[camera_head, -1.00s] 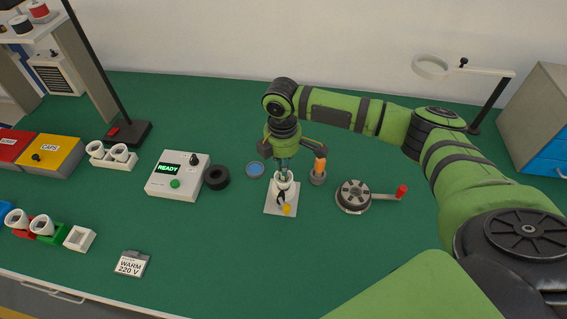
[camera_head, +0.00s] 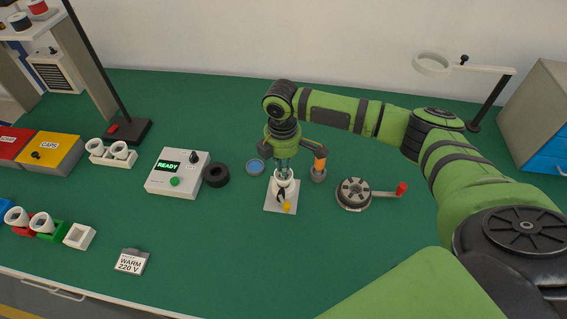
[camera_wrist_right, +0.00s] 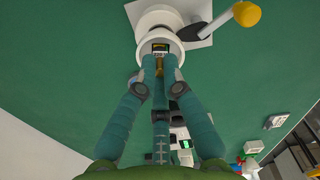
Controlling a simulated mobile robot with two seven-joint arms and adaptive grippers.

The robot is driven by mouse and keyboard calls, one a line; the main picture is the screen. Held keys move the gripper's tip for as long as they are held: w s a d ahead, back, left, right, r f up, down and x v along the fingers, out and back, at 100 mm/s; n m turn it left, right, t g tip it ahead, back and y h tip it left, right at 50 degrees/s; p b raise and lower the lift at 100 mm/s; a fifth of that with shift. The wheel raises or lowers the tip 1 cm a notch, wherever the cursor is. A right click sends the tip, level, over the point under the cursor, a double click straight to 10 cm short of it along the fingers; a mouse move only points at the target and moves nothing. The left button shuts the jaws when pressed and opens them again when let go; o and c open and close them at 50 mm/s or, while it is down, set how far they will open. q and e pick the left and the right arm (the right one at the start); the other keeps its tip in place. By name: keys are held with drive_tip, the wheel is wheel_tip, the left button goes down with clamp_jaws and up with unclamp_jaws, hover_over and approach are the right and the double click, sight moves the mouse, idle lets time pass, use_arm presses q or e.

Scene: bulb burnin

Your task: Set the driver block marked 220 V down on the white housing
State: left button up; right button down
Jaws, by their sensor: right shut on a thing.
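The white housing (camera_head: 291,187) is a round white cup in a clamp on a pale square plate (camera_head: 271,207), which has a dark lever with a yellow knob (camera_head: 287,205). My right gripper (camera_head: 283,171) points down into the housing's mouth. In the right wrist view its fingers (camera_wrist_right: 160,72) are shut on a small dark block with a yellowish part (camera_wrist_right: 159,47), at the housing's open rim (camera_wrist_right: 174,42). The block's marking is too small to read, and the fingers hide much of it. I cannot tell whether it touches the housing. My left gripper is not in view.
A blue-centred dish (camera_head: 256,167) and a holder with an orange-handled tool (camera_head: 319,165) stand close by. A crank device (camera_head: 353,194) is at the right. A READY box (camera_head: 178,175), a black ring (camera_head: 216,175) and a WARM 220 V card (camera_head: 131,262) are left. The front middle is clear.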

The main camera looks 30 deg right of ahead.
drive_tip(key=shift+f, duration=0.15)
idle(0.5)
drive_tip(key=c, duration=1.3)
unclamp_jaws()
wheel_tip(320, 180, up, 12)
drive_tip(key=shift+a+f, duration=0.1)
drive_tip(key=shift+a, duration=0.05)
